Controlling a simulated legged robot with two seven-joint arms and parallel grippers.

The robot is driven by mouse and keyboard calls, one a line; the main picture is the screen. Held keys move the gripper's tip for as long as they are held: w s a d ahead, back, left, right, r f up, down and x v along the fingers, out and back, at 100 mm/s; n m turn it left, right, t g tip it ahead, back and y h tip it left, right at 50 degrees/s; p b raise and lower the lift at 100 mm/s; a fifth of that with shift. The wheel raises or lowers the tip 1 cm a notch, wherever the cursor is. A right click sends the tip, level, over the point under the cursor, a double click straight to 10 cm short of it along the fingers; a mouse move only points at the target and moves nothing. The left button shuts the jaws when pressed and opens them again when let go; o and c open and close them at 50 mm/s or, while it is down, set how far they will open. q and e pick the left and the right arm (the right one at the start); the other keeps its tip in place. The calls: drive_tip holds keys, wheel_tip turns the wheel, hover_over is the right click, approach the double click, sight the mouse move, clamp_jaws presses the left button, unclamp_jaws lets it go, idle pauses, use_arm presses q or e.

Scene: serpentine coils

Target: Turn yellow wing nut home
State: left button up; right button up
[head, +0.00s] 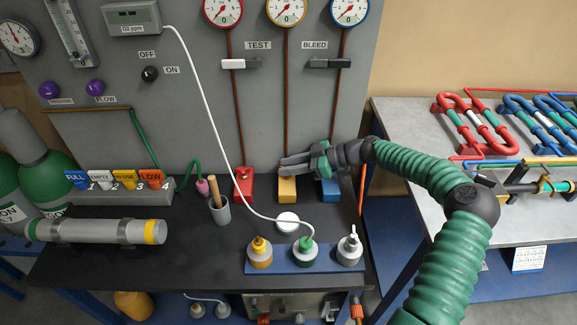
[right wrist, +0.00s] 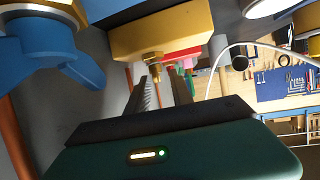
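The yellow block (head: 287,189) stands at the foot of the panel, between the red and blue ones. In the right wrist view the yellow block (right wrist: 165,35) carries a small brass-yellow piece (right wrist: 153,70), close to my fingertips. I cannot tell the wing nut's wings or their angle; in the head view my gripper covers that spot. My right gripper (head: 291,164) reaches in from the right above the block. In the wrist view its two fingers (right wrist: 163,84) are apart, with nothing clearly clamped between them. My left gripper is not in view.
A blue wing nut (right wrist: 45,55) is close on the left in the wrist view. The red block (head: 243,183) and blue block (head: 330,190) flank the yellow one.

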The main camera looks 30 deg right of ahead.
drive_tip(key=shift+d+f, duration=0.15)
drive_tip(key=shift+d, duration=0.4)
drive_tip(key=shift+c, duration=0.7)
drive_tip(key=shift+a, duration=0.2)
clamp_jaws()
drive_tip(key=shift+a+r, duration=0.15)
drive_tip(key=shift+r, duration=0.05)
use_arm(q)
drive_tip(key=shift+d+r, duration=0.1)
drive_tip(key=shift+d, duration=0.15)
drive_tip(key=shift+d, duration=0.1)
